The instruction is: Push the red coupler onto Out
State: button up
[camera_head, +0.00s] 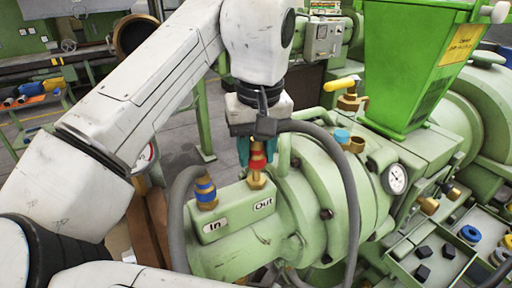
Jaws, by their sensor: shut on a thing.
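The red coupler (257,162) is upright, directly above the brass fitting (257,181) marked by the Out label (263,204). It meets or nearly meets the fitting; I cannot tell how far it is seated. My gripper (256,152), with teal fingers, is shut on the coupler from above and partly hides it. A grey hose (345,175) arches from beside my gripper to the right and down. A blue coupler (205,188) sits on the fitting marked by the In label (214,225).
The green extruder barrel (315,190) fills the space right of Out. A yellow-handled valve (343,84), a green hopper (410,70) and a gauge (396,179) stand further right. Another grey hose (178,215) curves down left of In. A parts tray (440,258) lies lower right.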

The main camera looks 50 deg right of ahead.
jog(key=shift+f+b, duration=0.4)
jog(key=shift+f, duration=0.9)
dwell(0.6)
jog(key=shift+r+p, duration=0.1)
jog(key=shift+p, duration=0.2)
dwell(0.6)
jog(key=o, duration=1.2)
jog(key=shift+o, duration=0.2)
notch_tip(320, 180, up, 3)
jog(key=p, duration=0.2)
jog(key=shift+p, duration=0.4)
jog(key=shift+r, duration=2.45)
